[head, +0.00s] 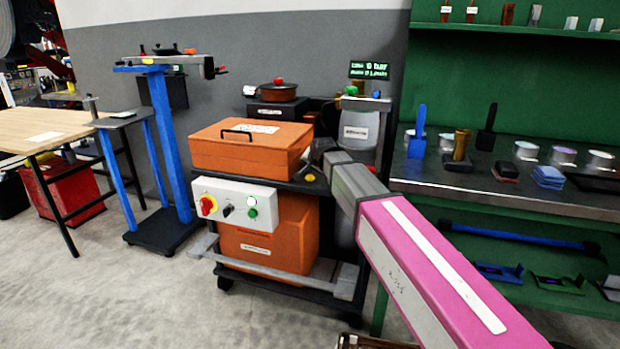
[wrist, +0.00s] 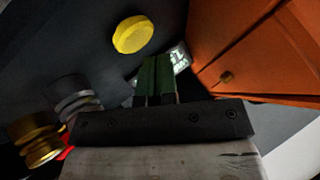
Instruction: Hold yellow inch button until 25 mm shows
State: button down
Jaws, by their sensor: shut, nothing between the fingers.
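A round yellow button (wrist: 133,34) lies beyond my fingertips and slightly left in the wrist view. A small yellow spot, probably the same button (head: 310,177), shows beside the orange box in the head view. My gripper (wrist: 156,58) is shut and empty, its two green fingers side by side. The fingertips appear apart from the button in the picture; the exact distance cannot be told. In the head view my forearm hides most of the gripper. A dark display (head: 369,70) with green text stands at the back; its figures are too small to read surely.
An orange box (head: 236,153) with a black handle is close to the gripper. A white panel (head: 232,204) with red, black and green controls is below it. A grey cylinder (wrist: 75,97) and a brass one (wrist: 36,138) stand left in the wrist view. A workbench (head: 470,188) is right.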

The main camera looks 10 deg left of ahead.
aim_at(312, 176)
jog(key=shift+f, duration=0.15)
jog(key=shift+f, duration=0.25)
jog(key=shift+f, duration=0.45)
dwell(0.6)
jog(key=shift+r, duration=0.1)
dwell(1.9)
jog(key=shift+r, duration=0.8)
jog(key=shift+r, duration=0.1)
jog(key=shift+r, duration=2.4)
